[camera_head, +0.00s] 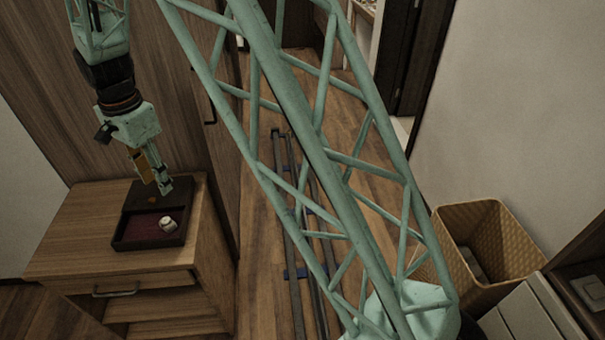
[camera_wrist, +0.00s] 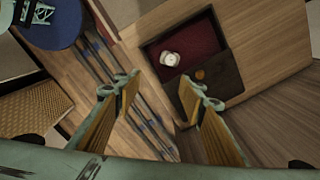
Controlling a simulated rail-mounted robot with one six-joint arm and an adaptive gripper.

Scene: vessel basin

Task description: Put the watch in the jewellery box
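The jewellery box (camera_head: 120,242) is a dark, open box on top of a wooden cabinet, with a red-lined compartment at its front. The wrist view shows the box (camera_wrist: 228,88) beyond my fingers. A small white watch (camera_head: 168,224) lies in the red compartment near its right side. The watch also shows in the wrist view (camera_wrist: 170,59), apart from my fingers. My gripper (camera_head: 165,188) hangs above the back part of the box. In the wrist view my gripper (camera_wrist: 160,90) has its two fingers wide apart, with nothing between them.
A small orange-brown item (camera_wrist: 200,75) shows on the box's dark section. The wooden cabinet (camera_head: 60,245) has bare top left of the box and a drawer (camera_head: 120,289) below. A woven basket (camera_head: 490,225) stands at right. Floor rails (camera_head: 295,260) run right of the cabinet.

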